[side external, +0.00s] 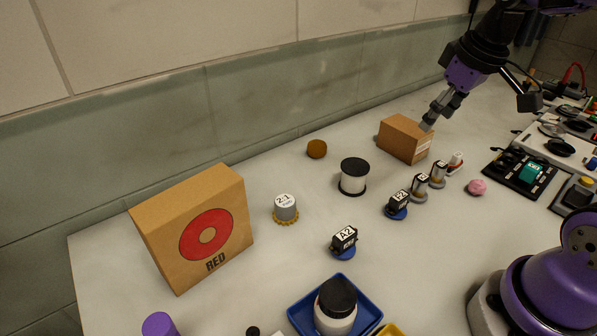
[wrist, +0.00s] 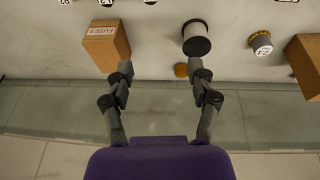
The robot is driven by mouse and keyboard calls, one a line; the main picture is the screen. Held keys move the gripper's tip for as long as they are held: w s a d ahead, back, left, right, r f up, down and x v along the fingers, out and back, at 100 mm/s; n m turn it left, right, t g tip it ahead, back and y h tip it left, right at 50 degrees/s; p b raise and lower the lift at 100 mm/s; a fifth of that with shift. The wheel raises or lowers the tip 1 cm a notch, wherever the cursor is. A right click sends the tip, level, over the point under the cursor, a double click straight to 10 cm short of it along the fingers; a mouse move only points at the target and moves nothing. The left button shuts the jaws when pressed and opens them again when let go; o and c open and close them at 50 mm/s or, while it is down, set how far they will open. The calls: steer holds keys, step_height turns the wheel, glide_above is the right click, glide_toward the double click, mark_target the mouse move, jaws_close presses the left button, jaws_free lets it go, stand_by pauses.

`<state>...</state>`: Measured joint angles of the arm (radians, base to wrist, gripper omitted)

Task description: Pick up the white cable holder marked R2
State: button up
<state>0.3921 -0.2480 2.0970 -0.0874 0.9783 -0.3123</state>
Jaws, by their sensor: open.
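No R2 marking is readable in either view. Several small labelled holders stand right of centre in the side view: a grey one (side external: 420,187), another grey one (side external: 438,174) and a whitish one with some red (side external: 455,163); their labels are too small to read. Small labelled tops (wrist: 105,2) are cut off at the top edge of the wrist view. My gripper (side external: 433,112) is above the bench near the brown box, apart from these holders. In the wrist view my gripper (wrist: 160,72) has its fingers wide apart with nothing between them.
A brown fuses box (side external: 400,139) stands close to my gripper. A black-and-white spool (side external: 354,177), a brown knob (side external: 317,149), black holders marked A2 (side external: 344,240) and unreadable (side external: 397,204), a pink ball (side external: 477,187) and a RED box (side external: 200,228) stand around. The wall is behind.

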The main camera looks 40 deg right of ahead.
steer(key=w+d+f+g, duration=0.1)
steer(key=d+f, duration=0.2)
steer(key=d, duration=0.7)
steer(key=g, duration=0.1)
glide_above(459, 154)
steer(key=shift+y, duration=0.4)
steer(key=f, duration=0.8)
steer(key=shift+s+a, duration=0.15)
steer(key=shift+s, duration=0.2)
steer(key=f, duration=0.5)
steer(key=shift+w+f, duration=0.4)
jaws_close()
